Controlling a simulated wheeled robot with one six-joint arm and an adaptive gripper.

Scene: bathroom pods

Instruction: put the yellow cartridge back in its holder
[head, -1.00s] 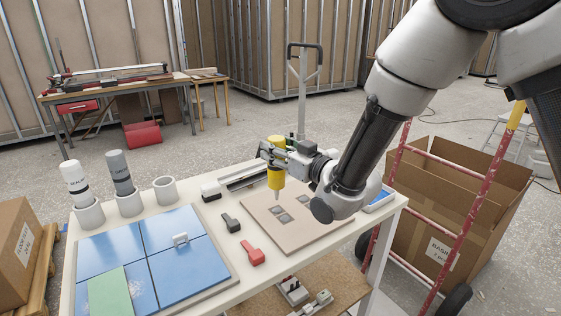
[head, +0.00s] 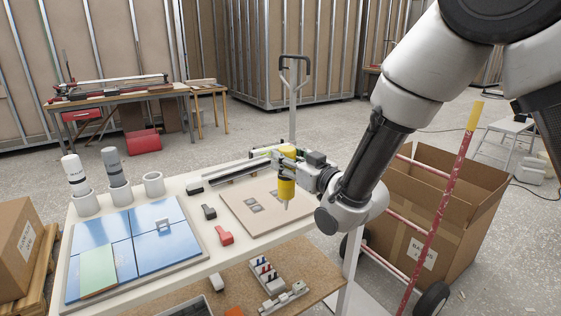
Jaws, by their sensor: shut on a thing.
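The yellow cartridge (head: 287,188) hangs upright in my gripper (head: 284,163), its pale nozzle pointing down. My gripper is shut on its upper part, which the fingers partly hide. It appears above the right part of the table, by the beige board. An empty white round holder (head: 153,187) stands at the table's back left, well to the left of my gripper. Next to it, a grey cartridge (head: 114,165) and a white cartridge (head: 75,174) stand upright in similar holders.
Blue tiles with one green tile (head: 98,270) cover the table's front left. A black tool (head: 209,212), a red tool (head: 224,235) and a beige board (head: 262,207) lie to their right. A long rail tool (head: 240,171) lies along the back. A red hand truck (head: 437,215) stands right.

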